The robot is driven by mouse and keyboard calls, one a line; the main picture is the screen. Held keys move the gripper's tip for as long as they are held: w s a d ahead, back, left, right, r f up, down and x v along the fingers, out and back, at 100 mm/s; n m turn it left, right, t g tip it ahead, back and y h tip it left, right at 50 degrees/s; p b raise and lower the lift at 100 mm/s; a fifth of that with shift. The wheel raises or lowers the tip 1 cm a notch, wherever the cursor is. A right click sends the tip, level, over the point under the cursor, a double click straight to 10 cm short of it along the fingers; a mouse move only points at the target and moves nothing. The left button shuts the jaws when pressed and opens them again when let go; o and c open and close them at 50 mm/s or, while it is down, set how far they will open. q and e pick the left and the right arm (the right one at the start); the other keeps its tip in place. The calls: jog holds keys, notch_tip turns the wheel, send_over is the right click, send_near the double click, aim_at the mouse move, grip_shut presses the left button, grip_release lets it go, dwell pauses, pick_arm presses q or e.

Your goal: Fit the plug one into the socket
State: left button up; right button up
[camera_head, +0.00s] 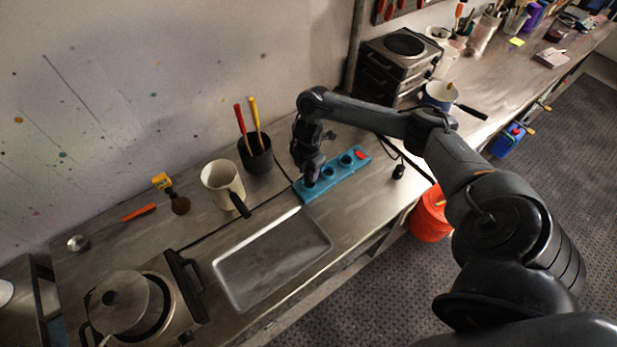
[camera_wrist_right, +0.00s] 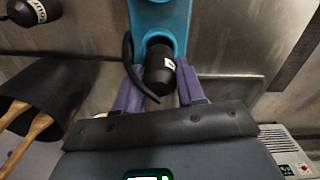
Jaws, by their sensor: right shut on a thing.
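The teal socket strip (camera_head: 338,174) lies on the metal bench, with round dark sockets and a red switch near its far right end. My right gripper (camera_head: 309,178) reaches down over the strip's near left end. In the right wrist view, its purple fingers (camera_wrist_right: 160,92) are shut on a black plug (camera_wrist_right: 160,68) with a white label and a curved black cable. The plug is at the end socket of the strip (camera_wrist_right: 158,18); I cannot tell how deep it sits. Its tip is hidden. My left gripper is not in view.
Another black plug (camera_head: 398,171) lies right of the strip. A dark cup (camera_head: 255,155) with red and yellow handles and a cream mug (camera_head: 221,184) stand left. A metal tray (camera_head: 238,292) lies in front. In the wrist view a black labelled object (camera_wrist_right: 35,12) is upper left.

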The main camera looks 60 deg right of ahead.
aim_at(309, 177)
jog(key=shift+f, duration=2.05)
jog(key=shift+f, duration=0.15)
jog(key=o, duration=1.1)
